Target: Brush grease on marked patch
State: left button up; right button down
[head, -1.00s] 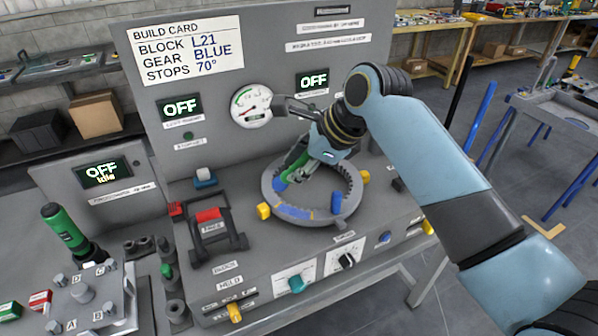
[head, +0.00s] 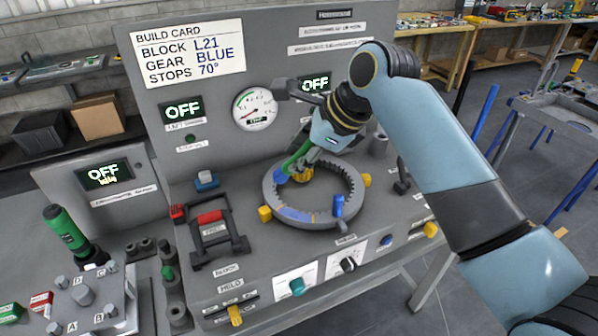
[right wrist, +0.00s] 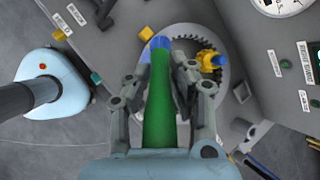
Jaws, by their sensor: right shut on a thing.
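My right gripper (head: 303,165) is shut on the green handle of a brush (head: 296,159), above the left back part of a grey toothed ring (head: 357,196). The brush is tilted, with its blue tip down to the left at the ring's left rim. I cannot tell whether the tip touches. A blue patch (head: 294,214) lies on the ring's front left, apart from the tip. In the right wrist view the green brush (right wrist: 160,105) runs between the fingers, its blue end over the ring's edge. My left gripper is out of view.
A blue peg (head: 338,206) stands at the ring's front right. Yellow blocks (head: 264,213) sit around the ring. A black frame with a red grip (head: 209,217) stands to the left. An upright panel with a gauge (head: 253,109) rises behind.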

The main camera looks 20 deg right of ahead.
jog(key=shift+f, duration=0.1)
dwell(0.3)
jog(key=shift+f+b, duration=0.9)
jog(key=shift+f, duration=2.85)
jog(key=shift+f, duration=0.65)
